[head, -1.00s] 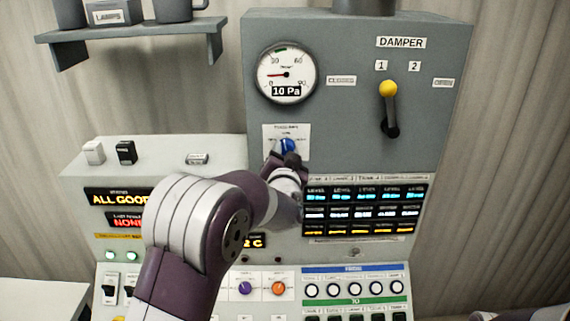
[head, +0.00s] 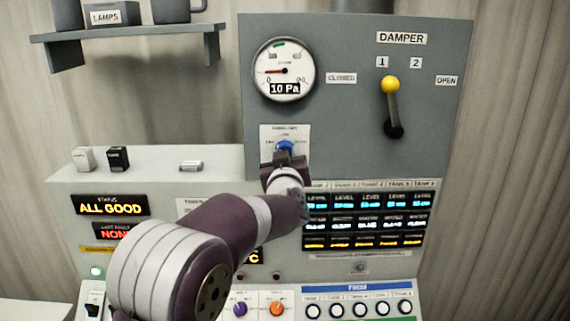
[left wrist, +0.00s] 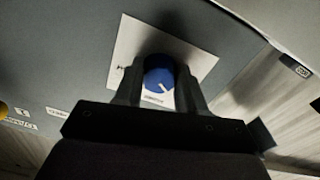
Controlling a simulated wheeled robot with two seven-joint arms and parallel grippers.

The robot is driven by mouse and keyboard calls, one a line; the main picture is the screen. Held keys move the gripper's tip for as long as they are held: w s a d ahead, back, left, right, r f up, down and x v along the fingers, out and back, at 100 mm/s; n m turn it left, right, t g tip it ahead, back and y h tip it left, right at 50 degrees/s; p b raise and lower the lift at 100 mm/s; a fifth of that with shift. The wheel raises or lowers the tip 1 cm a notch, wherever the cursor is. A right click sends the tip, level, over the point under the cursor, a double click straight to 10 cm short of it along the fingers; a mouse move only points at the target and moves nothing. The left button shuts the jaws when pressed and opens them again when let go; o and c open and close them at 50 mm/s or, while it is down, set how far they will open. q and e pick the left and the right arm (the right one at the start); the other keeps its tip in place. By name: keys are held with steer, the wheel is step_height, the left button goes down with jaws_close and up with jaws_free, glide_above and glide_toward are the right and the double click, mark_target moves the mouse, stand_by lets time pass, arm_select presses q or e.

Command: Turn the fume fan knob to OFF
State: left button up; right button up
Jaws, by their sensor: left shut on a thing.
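The fume fan knob is a small blue knob (head: 285,146) with a white pointer line, on a white label plate (head: 299,133) below the round gauge. It also shows in the left wrist view (left wrist: 158,78), between the two dark fingers. My left gripper (head: 284,157) comes from below and is shut on the knob; it also shows in the left wrist view (left wrist: 160,85). The plate's lettering is too small to read, and the fingers and palm hide part of it. My right gripper is not in view.
A gauge (head: 284,70) reading 10 Pa sits above the knob. A damper lever (head: 392,105) with a yellow ball stands at the right. Tank displays (head: 365,218) lie lower right. A shelf (head: 130,42) with mugs is upper left.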

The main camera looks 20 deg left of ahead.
arm_select(q)
steer(key=shift+f+n, duration=0.3)
steer(key=o, duration=1.1)
steer(key=shift+r, duration=0.1)
steer(key=shift+c, duration=0.2)
steer(key=shift+s+r, duration=0.1)
steer(key=shift+r, duration=0.05)
steer(key=b+v, duration=0.3)
steer(key=v, duration=0.9)
steer(key=shift+s+b, duration=0.35)
steer(key=shift+d, duration=0.15)
